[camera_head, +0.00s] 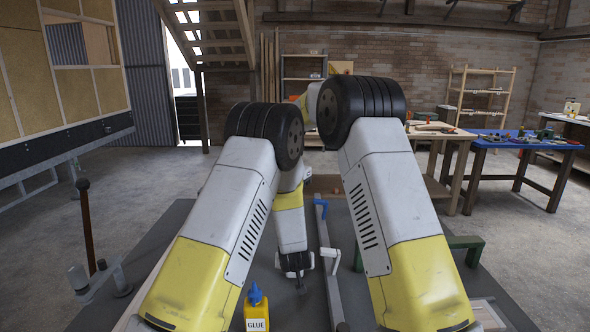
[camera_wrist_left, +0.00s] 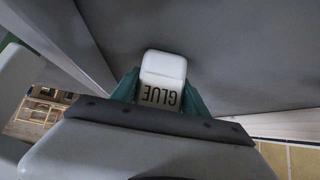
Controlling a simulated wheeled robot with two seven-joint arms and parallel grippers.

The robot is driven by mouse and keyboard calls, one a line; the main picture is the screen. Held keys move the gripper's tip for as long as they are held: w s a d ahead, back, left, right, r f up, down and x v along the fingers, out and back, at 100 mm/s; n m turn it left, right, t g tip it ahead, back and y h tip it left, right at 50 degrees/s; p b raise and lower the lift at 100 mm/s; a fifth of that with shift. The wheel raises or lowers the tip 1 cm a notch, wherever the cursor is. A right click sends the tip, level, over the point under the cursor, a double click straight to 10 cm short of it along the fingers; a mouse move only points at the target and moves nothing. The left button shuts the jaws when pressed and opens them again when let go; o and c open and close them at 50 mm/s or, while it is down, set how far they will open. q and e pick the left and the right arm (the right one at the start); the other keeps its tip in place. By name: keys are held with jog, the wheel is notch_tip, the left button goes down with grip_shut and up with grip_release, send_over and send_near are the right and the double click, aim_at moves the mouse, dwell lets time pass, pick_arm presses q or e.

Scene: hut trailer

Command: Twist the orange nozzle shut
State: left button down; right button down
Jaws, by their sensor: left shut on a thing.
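My left gripper (camera_head: 300,283) hangs low in the middle of the head view, below its forearm. In the left wrist view its two dark teal fingers (camera_wrist_left: 160,90) are shut on the sides of a white glue bottle (camera_wrist_left: 163,68), marked GLUE in dark letters that read upside down. I cannot make out this white bottle in the head view. No orange nozzle shows in either view. A yellow glue bottle (camera_head: 256,312) with a blue nozzle stands upright at the bottom of the head view, apart from the gripper. My right gripper is hidden from both views.
A long grey bar clamp (camera_head: 328,265) with a blue end lies right of the left gripper. A green frame piece (camera_head: 466,244) is at the right. A wooden-handled lever (camera_head: 87,230) stands at the left. A blue workbench (camera_head: 495,140) is farther back. Open floor lies around.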

pick_arm(q)
jog(key=shift+s+f, duration=0.2)
jog(key=shift+f, duration=0.05)
jog(key=c, duration=1)
grip_release()
jog(key=o, duration=0.4)
jog(key=shift+o, duration=0.6)
jog(key=shift+w+r, duration=0.15)
